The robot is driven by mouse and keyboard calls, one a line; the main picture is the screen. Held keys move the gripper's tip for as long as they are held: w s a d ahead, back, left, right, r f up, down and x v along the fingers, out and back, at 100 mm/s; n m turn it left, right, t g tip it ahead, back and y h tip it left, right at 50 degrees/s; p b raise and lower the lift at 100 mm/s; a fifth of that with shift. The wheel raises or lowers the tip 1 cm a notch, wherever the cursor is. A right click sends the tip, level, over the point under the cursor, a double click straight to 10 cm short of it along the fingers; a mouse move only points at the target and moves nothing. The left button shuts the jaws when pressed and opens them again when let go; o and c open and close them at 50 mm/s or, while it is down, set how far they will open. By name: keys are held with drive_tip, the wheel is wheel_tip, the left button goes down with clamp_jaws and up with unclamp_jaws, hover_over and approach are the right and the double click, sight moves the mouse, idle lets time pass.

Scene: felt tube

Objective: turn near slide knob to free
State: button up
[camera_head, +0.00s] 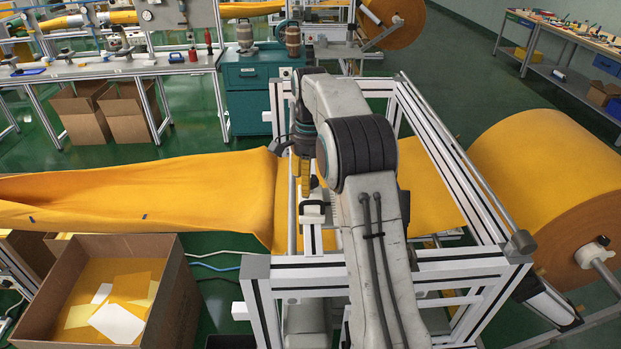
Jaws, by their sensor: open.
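The near slide is a pale block (313,213) on the frame's rail, low in the middle of the head view. A small dark knob (316,184) shows just above it, partly hidden by my arm and gripper. I cannot tell which way the knob is turned. My gripper (306,192) points down with yellow fingers, close above and beside the knob. It is open, with nothing seen between the fingers. Whether a finger touches the knob cannot be told.
Yellow felt (130,190) runs through the aluminium frame (440,130) from a large roll (550,170) at right. A cardboard box (190,300) with sheets stands at lower left. A green cabinet (252,100) and a workbench (130,66) stand behind.

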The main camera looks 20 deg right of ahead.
drive_tip(key=c, duration=1.2)
